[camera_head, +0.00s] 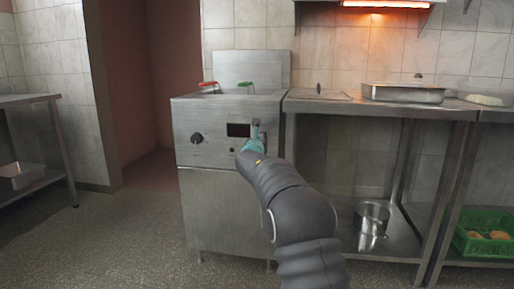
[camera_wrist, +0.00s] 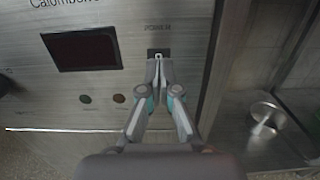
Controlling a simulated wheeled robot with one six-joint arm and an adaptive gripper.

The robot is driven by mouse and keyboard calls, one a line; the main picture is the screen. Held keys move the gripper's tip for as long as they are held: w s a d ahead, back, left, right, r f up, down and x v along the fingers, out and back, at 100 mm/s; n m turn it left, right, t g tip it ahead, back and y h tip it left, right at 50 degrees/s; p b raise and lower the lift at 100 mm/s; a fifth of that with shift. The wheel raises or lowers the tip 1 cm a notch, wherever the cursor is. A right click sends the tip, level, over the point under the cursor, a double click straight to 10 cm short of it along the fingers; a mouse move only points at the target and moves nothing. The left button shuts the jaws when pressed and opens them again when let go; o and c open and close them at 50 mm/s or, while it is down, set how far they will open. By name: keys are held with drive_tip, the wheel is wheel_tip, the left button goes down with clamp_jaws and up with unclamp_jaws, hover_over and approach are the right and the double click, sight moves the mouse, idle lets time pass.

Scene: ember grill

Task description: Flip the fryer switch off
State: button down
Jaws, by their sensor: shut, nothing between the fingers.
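The fryer (camera_head: 206,117) is a steel cabinet with a knob, a dark display and two basket handles, red and green, on top. Its switch (camera_wrist: 158,54) is a small dark plate with a light lever under a printed label in the wrist view. My gripper (camera_wrist: 159,62) is shut and empty, its fingertips right at the switch's lower part. I cannot tell whether they touch it. In the head view my gripper (camera_head: 256,126) reaches the right of the fryer's front panel and hides most of the switch. The dark display (camera_wrist: 82,49) is left of the switch.
A green crate (camera_head: 485,233) is at far right. Floor at front left is clear.

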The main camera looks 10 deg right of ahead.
drive_tip(key=r+v, duration=0.2)
drive_tip(key=v, duration=0.8)
drive_tip(key=shift+s+a+b, duration=0.3)
drive_tip(key=shift+a+b, duration=0.05)
drive_tip(key=shift+b, duration=0.05)
